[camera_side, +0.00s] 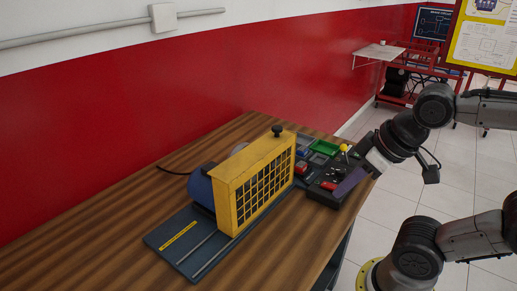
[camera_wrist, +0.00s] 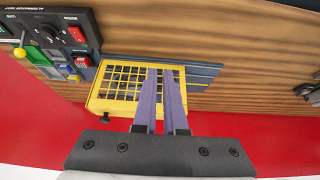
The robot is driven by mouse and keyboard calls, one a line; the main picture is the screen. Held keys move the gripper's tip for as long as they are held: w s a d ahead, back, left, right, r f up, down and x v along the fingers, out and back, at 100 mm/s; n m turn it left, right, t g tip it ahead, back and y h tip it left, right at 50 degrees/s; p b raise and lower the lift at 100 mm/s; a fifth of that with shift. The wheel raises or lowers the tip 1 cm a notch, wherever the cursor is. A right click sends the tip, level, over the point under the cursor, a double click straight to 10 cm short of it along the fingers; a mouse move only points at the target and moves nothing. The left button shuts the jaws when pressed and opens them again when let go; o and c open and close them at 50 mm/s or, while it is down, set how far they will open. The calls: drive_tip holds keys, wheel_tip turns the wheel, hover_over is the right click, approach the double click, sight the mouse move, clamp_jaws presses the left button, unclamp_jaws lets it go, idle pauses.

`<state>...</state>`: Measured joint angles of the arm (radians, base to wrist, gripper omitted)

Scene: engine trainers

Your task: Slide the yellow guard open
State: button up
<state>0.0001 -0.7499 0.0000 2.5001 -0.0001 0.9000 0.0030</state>
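The yellow guard (camera_side: 255,180) is a box-like cover with a mesh front, standing on a dark base plate (camera_side: 190,245) with a rail. A black knob (camera_side: 277,130) sits on its top edge. A blue motor housing (camera_side: 200,187) shows partly behind the guard, which hides the rest. In the wrist view the guard (camera_wrist: 105,103) and its knob (camera_wrist: 104,118) lie beyond my fingers, which cover part of the mesh. My gripper (camera_wrist: 160,72) has purple fingers with a narrow gap and nothing between them. In the side view my gripper (camera_side: 345,187) is right of the guard, apart from it.
A control panel (camera_side: 328,182) with switches, a yellow-tipped lever (camera_wrist: 19,53) and coloured bins stands beside the guard, close to my gripper. The wooden table (camera_side: 100,235) is clear to the left and front. A red wall rises behind.

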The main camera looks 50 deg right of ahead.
drive_tip(key=shift+o, duration=1.2)
drive_tip(key=shift+s+f, duration=0.2)
drive_tip(key=shift+s, duration=0.1)
drive_tip(key=o, duration=0.5)
wheel_tip(320, 180, up, 4)
drive_tip(key=shift+w+f+m+g, duration=0.1)
drive_tip(key=shift+m+g, duration=0.2)
drive_tip(key=shift+m, duration=0.4)
drive_tip(key=shift+o, duration=0.7)
drive_tip(key=shift+m+g, duration=0.3)
drive_tip(key=shift+m, duration=0.3)
drive_tip(key=r, duration=0.1)
drive_tip(key=w+r, duration=0.1)
drive_tip(key=r, duration=0.1)
drive_tip(key=w+r, duration=0.1)
drive_tip(key=r, duration=0.1)
drive_tip(key=shift+w+d+r, duration=0.15)
drive_tip(key=shift+d+r, duration=0.1)
drive_tip(key=w+d+r+m+g, duration=0.2)
drive_tip(key=w+d+r+m, duration=0.1)
drive_tip(key=w+r, duration=0.55)
drive_tip(key=m+g, duration=0.2)
drive_tip(key=m, duration=0.1)
hover_over(277, 127)
wheel_tip(277, 127, down, 4)
wheel_tip(277, 127, down, 13)
drive_tip(key=shift+d+f, duration=0.1)
drive_tip(key=shift+f, duration=0.05)
